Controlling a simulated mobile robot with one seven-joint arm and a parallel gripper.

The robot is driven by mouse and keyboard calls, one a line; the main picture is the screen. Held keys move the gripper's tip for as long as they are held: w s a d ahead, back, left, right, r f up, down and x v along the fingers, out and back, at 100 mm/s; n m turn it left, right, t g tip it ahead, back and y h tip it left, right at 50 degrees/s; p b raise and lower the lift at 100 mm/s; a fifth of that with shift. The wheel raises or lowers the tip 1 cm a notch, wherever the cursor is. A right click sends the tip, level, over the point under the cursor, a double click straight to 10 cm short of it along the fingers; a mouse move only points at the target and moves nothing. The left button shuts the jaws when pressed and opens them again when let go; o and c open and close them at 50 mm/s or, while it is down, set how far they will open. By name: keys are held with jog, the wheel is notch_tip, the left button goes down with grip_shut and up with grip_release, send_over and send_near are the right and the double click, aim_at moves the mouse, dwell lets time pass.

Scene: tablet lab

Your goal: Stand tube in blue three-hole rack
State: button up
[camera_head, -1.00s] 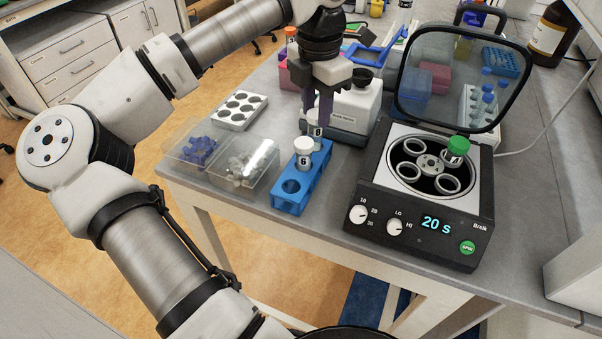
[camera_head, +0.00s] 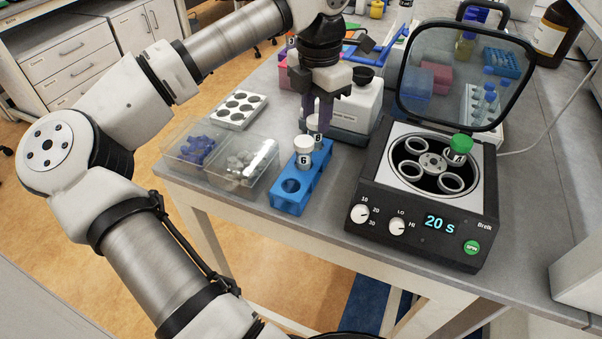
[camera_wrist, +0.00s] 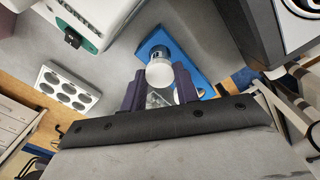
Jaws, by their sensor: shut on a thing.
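The blue three-hole rack (camera_head: 288,205) stands on the bench left of the centrifuge; it also shows in the wrist view (camera_wrist: 206,88). Its front hole looks empty. A white-capped tube labelled 6 (camera_head: 304,153) stands upright in the middle hole. My gripper (camera_head: 318,114) points down over the rack's far end, shut on a second white-capped tube (camera_head: 313,125). This tube looks upright; its lower end is hidden behind the standing tube, so I cannot tell how deep it sits. In the wrist view a white cap (camera_wrist: 160,72) shows by the fingertips.
The open centrifuge (camera_head: 430,225) stands right of the rack, with a green-capped tube (camera_head: 460,147) at its rotor. Clear bins of blue and white caps (camera_head: 243,172) stand close on the left. A white well plate (camera_head: 238,110) lies behind them. A white device (camera_head: 357,112) stands behind the rack.

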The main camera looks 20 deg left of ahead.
jog(key=shift+f, duration=0.2)
jog(key=o, duration=0.9)
